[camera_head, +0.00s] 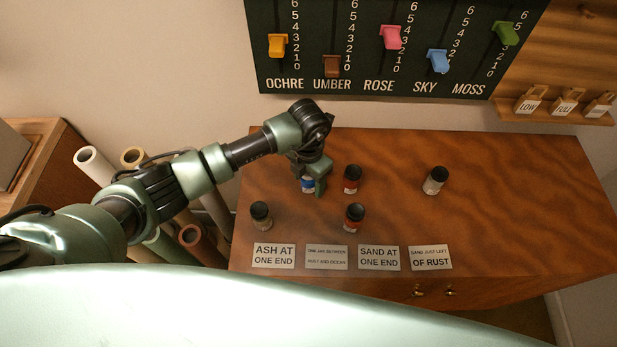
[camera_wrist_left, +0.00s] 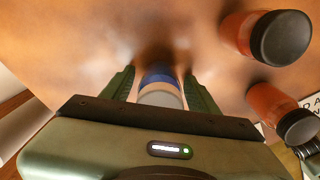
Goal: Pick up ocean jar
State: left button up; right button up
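The ocean jar, taken to be the one with the blue label (camera_head: 308,185), stands on the wooden table at the back left, partly hidden by my left gripper (camera_head: 316,178). In the left wrist view the blue jar (camera_wrist_left: 160,79) sits between the two green fingers of my left gripper (camera_wrist_left: 160,82). The fingers are apart, one on each side of the jar, and narrow gaps seem to show beside it. The jar looks upright on the table. My right gripper is not in view.
Two red jars (camera_head: 351,180) (camera_head: 354,218) stand right of the blue jar. A pale jar (camera_head: 435,181) is farther right, and a brownish jar (camera_head: 260,215) is at front left. Label cards (camera_head: 326,257) line the front. The table's right side (camera_head: 530,210) is clear.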

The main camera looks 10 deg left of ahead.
pick_arm(q)
grip_shut()
jog(key=shift+r, duration=0.15)
